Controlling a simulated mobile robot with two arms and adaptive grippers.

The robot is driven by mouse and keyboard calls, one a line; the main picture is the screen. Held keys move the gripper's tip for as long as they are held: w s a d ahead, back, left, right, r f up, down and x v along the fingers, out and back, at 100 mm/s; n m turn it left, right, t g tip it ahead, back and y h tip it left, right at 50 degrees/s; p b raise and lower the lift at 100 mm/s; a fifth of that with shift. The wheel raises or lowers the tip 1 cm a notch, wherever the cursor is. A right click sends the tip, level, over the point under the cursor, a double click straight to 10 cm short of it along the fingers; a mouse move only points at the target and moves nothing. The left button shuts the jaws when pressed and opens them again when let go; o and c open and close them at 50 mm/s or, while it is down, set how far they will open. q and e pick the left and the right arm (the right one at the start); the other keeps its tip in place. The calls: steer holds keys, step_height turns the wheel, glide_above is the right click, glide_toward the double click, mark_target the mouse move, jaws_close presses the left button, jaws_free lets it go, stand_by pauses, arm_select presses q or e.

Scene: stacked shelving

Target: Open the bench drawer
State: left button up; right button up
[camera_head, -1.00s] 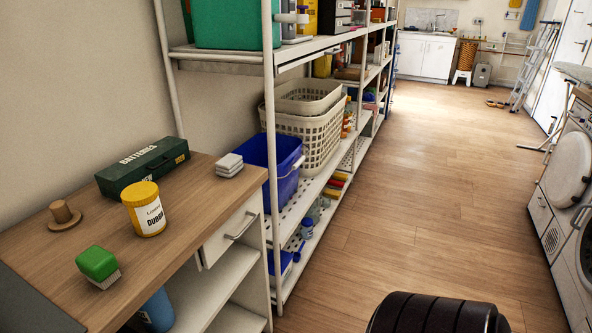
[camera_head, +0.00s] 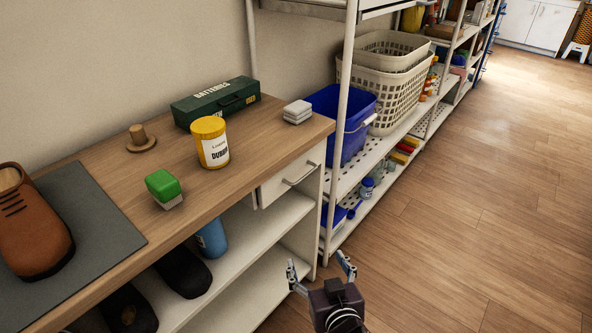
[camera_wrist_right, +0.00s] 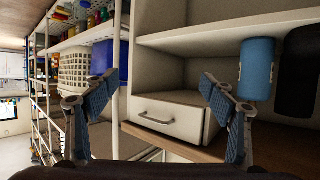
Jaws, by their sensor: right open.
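The bench (camera_head: 236,150) has a wooden top and white body, on the left in the head view. Its white drawer (camera_head: 291,177) is shut, with a silver bar handle (camera_head: 300,175) at the right end under the top. In the right wrist view, which looks upside down, the drawer (camera_wrist_right: 168,115) and its handle (camera_wrist_right: 157,117) show between the fingers. My right gripper (camera_head: 321,274) is open and empty, below and in front of the drawer, apart from the handle. It also shows in the wrist view (camera_wrist_right: 158,105). My left gripper is not in view.
On the bench top stand a yellow tin (camera_head: 211,143), a green brush (camera_head: 163,188), a green battery box (camera_head: 216,101) and a brown shoe (camera_head: 32,225). A metal shelf rack with a blue bin (camera_head: 340,118) stands right of the bench. The floor at right is clear.

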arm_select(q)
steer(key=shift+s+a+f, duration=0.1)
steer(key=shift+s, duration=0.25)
arm_select(e)
steer(key=shift+f, duration=0.1)
steer(key=shift+o, duration=0.5)
